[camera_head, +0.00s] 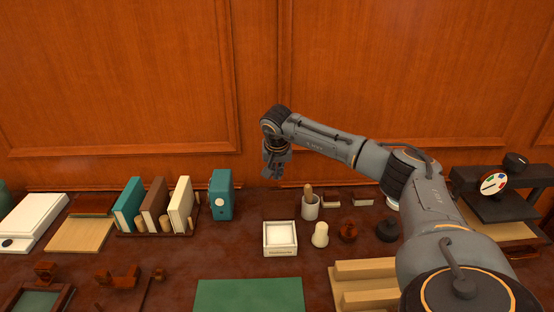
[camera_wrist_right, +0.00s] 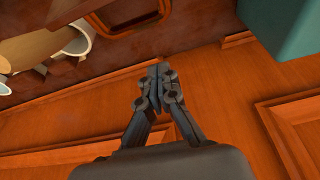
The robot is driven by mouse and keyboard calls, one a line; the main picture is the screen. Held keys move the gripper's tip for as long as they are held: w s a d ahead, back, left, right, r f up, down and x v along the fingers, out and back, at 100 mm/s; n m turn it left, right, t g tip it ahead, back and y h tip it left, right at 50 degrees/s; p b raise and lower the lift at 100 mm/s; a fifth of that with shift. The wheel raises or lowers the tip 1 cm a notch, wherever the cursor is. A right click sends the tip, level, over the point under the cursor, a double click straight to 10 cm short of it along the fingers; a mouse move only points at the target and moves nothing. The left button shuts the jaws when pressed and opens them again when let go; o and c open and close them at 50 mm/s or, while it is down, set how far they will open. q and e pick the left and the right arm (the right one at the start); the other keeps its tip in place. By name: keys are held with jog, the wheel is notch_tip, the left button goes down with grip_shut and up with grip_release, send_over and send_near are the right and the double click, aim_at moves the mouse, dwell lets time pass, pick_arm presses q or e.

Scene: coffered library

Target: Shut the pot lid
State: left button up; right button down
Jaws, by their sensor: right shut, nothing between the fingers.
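A white round rim and a wooden piece at the left of the right wrist view may be this pot (camera_wrist_right: 76,40). My right gripper (camera_head: 273,172) hangs fingers down, above and left of the pot, near the back panel, apart from everything. Its fingers (camera_wrist_right: 158,78) are together and empty. My left gripper is not in view.
A white square tray (camera_head: 280,252), a cream bell-shaped piece (camera_head: 320,235) and a dark knob (camera_head: 388,230) stand near the pot. A teal box (camera_head: 221,195) and a book rack (camera_head: 158,234) stand left. A green mat (camera_head: 248,296) lies in front. My right arm crosses the right side.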

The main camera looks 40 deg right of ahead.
aim_at(278, 200)
jog(key=s+a, duration=0.1)
jog(key=s+a+p, duration=0.1)
jog(key=s, duration=0.1)
jog(key=shift+a+f+p, duration=0.3)
jog(key=shift+a, duration=0.05)
jog(key=shift+d, duration=0.1)
